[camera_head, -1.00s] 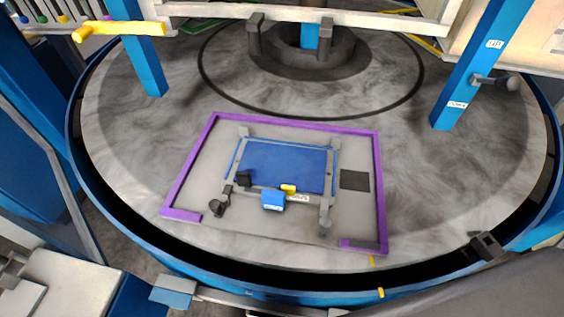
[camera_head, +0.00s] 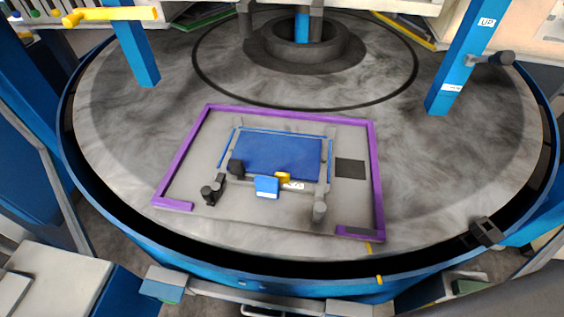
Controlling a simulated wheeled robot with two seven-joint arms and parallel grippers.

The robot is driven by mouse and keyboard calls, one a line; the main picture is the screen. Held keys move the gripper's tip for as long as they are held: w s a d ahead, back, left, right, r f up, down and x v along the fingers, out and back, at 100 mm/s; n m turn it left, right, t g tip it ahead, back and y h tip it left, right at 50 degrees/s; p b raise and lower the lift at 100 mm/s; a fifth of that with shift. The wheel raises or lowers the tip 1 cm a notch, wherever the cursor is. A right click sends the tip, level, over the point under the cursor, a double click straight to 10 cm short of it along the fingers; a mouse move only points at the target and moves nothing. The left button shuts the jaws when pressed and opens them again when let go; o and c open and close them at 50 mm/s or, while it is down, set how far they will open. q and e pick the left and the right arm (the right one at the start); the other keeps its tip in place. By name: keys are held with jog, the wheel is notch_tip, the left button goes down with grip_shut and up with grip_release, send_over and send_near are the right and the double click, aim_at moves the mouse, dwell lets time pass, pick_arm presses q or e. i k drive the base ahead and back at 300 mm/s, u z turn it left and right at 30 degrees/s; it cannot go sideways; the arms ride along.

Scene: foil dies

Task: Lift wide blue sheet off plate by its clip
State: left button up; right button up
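The wide blue sheet (camera_head: 278,153) lies flat on the grey plate (camera_head: 205,165), inside a purple frame (camera_head: 181,155) on the round table. A small yellow clip (camera_head: 283,177) sits at the sheet's near edge, right of its middle. A blue block (camera_head: 266,187) with a pale label stands just in front of that edge, beside the clip. Neither of my grippers can be made out in the head view.
The round grey table (camera_head: 130,120) has a blue rim and is largely clear around the frame. Blue posts stand at the back left (camera_head: 137,50) and back right (camera_head: 462,60). A yellow handle (camera_head: 110,15) juts in at the upper left. A dark square (camera_head: 350,168) lies right of the sheet.

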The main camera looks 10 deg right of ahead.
aim_at(256, 153)
jog(key=z, duration=0.05)
jog(key=k, duration=0.7)
jog(key=u, duration=0.75)
jog(key=k, duration=0.5)
jog(key=u, duration=0.5)
